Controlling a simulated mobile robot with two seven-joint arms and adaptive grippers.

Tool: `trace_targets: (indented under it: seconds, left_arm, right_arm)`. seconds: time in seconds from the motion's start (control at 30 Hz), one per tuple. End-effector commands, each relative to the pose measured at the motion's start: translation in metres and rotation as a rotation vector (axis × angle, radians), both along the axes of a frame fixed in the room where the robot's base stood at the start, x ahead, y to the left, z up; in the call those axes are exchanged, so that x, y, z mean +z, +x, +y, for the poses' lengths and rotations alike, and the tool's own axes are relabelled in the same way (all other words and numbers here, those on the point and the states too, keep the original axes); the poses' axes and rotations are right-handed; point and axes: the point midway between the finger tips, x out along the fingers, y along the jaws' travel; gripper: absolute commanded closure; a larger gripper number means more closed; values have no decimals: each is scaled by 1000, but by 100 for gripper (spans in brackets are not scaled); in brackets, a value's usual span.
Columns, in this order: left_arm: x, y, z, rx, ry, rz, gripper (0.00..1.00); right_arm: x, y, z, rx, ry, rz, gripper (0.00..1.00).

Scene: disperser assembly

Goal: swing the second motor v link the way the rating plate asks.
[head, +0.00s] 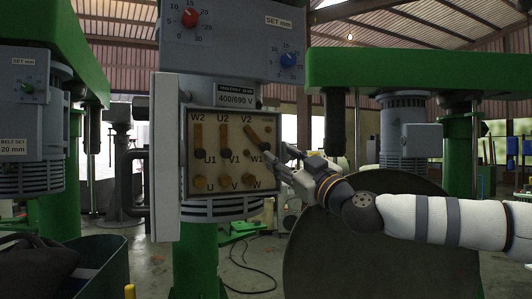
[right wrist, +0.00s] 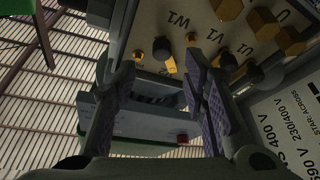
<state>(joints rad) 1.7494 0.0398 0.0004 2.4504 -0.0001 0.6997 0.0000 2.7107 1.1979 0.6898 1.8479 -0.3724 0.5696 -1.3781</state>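The motor's open terminal box (head: 229,188) faces me, with terminals marked W2, U2, V2, U1, V1, W1, U, V and W. The W2 link (head: 197,135) and the U2 link (head: 223,135) stand upright. The V2 link (head: 255,134) is tilted, running down to the right to a black knob. The rating plate (head: 236,99) reads 400/690 V. My right gripper (head: 281,158) is open and empty at the box's right side, near W1. In the right wrist view my right gripper (right wrist: 160,65) has its fingers apart, with small brass parts beyond them. My left gripper is out of view.
The box's lid (head: 164,155) hangs open at left; a printed connection chart (right wrist: 285,115) shows in the right wrist view. A red knob (head: 189,18) and a blue knob (head: 289,59) sit above. Other green machines stand left and right, and a large grey disc (head: 380,260) is behind my arm.

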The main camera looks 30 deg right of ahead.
Motion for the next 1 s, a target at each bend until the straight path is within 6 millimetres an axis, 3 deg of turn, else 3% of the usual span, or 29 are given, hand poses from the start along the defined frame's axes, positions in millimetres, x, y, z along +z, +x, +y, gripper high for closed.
trace_targets:
  seconds: [0.1,0.27,0.63,0.8,1.0]
  left_arm:
    - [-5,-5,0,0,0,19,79]
    - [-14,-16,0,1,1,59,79]
    - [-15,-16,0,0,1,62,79]
    - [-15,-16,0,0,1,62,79]
    - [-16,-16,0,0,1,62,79]
  right_arm:
    - [4,31,2,-1,-2,8,60]
    - [11,57,3,1,1,13,60]
    - [23,63,3,2,2,2,60]
    - [23,62,3,2,2,3,99]
    - [23,63,3,2,2,3,100]
